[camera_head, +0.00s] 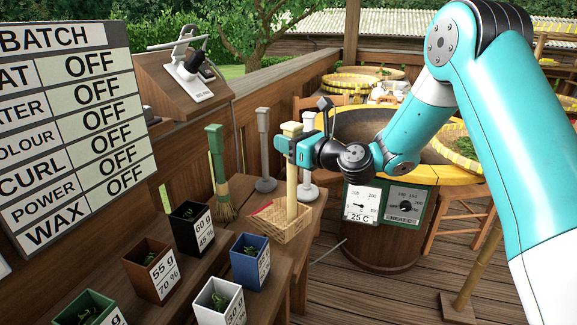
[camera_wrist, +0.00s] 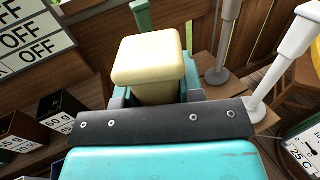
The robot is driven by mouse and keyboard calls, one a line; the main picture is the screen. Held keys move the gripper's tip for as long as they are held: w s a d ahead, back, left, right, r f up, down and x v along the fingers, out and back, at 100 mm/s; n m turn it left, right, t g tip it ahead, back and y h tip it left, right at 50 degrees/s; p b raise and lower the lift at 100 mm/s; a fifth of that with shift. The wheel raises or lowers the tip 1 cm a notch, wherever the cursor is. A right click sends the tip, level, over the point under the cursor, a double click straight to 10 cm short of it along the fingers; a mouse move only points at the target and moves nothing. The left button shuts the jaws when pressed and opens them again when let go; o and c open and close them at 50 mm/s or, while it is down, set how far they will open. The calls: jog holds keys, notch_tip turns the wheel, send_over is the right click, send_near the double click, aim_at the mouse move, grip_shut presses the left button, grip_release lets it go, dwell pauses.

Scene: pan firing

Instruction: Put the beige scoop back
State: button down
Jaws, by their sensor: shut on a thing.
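The beige scoop has an upright pale handle (camera_head: 292,192) with a block-shaped top. A woven tan scoop head (camera_head: 272,226) is at its lower end, by the wooden bench's right end. A thin red thing shows at the head's left edge. My gripper (camera_head: 293,149) is shut on the handle just below its top. In the wrist view the beige top (camera_wrist: 150,62) stands up between the jaws, and the rest is hidden below. I cannot tell whether the head touches the bench.
A green-handled brush (camera_head: 217,160) stands left of the scoop. Boxes of leaves, including a blue one (camera_head: 250,262), fill the bench's front. The pan drum (camera_head: 385,245) stands to the right.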

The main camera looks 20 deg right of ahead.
jog(key=shift+f+b, duration=0.55)
jog(key=shift+f, duration=1.75)
jog(key=shift+f, duration=0.2)
jog(key=c, duration=0.8)
grip_release()
jog(key=shift+o, duration=0.2)
jog(key=shift+r, duration=0.15)
